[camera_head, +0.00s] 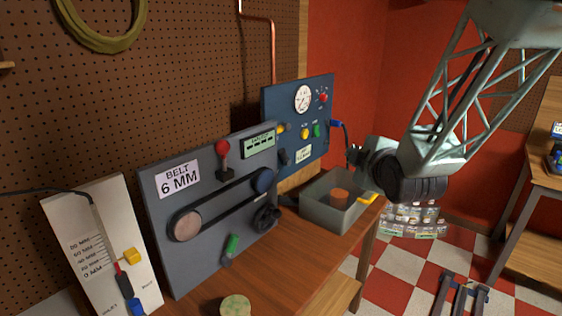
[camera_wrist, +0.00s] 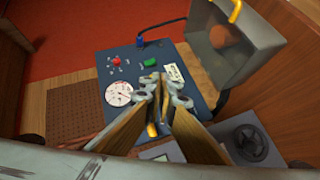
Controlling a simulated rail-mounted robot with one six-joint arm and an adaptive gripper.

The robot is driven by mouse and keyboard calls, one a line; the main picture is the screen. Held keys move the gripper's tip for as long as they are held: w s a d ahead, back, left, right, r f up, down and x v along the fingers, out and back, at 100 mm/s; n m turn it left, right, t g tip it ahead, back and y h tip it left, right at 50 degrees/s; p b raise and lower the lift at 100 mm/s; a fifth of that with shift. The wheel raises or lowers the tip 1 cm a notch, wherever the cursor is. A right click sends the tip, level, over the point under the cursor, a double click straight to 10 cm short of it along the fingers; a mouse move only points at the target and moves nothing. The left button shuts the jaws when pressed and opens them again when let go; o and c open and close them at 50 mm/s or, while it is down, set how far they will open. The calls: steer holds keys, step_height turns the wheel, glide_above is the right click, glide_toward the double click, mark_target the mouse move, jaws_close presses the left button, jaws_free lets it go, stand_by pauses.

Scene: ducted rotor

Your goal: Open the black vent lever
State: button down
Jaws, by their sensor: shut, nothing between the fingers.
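The blue panel (camera_head: 318,98) stands upright at the back of the bench, with a white gauge (camera_head: 303,98). A small dark lever-like part (camera_head: 284,157), probably the black vent lever, is at its lower left. The lever is not clear in the wrist view, where my fingers cover part of the panel (camera_wrist: 205,82). My gripper (camera_head: 353,154) is right of the panel in the head view, above the grey bin and apart from the dark part. In the wrist view my gripper (camera_wrist: 160,88) is shut and empty, with its fingertips together in front of the panel.
The grey open bin (camera_head: 312,209) holds a brown round piece (camera_head: 338,198) and stands below my gripper. The grey belt panel (camera_head: 165,240), with a red-knobbed lever (camera_head: 223,148) and black handwheel (camera_head: 266,218), stands to the left. A blue plug (camera_head: 337,124) projects from the blue panel's right side.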

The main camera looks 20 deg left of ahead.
steer(key=w+a+f+n+t+y, duration=0.1)
steer(key=a+f+n, duration=0.15)
steer(key=a, duration=0.25)
steer(key=w+a+f+n+y, duration=0.2)
steer(key=a+f, duration=0.1)
steer(key=a, duration=0.3)
steer(key=n+t+y+b, duration=0.1)
steer(key=n+y+b, duration=0.15)
steer(key=n, duration=0.25)
glide_toward(284, 156)
steer(key=a+p+v, duration=0.1)
steer(key=v, duration=0.2)
steer(key=shift+s+a+r+y, duration=0.1)
steer(key=shift+s+a+y, duration=0.05)
steer(key=shift+s+y, duration=0.45)
steer(key=x, duration=1)
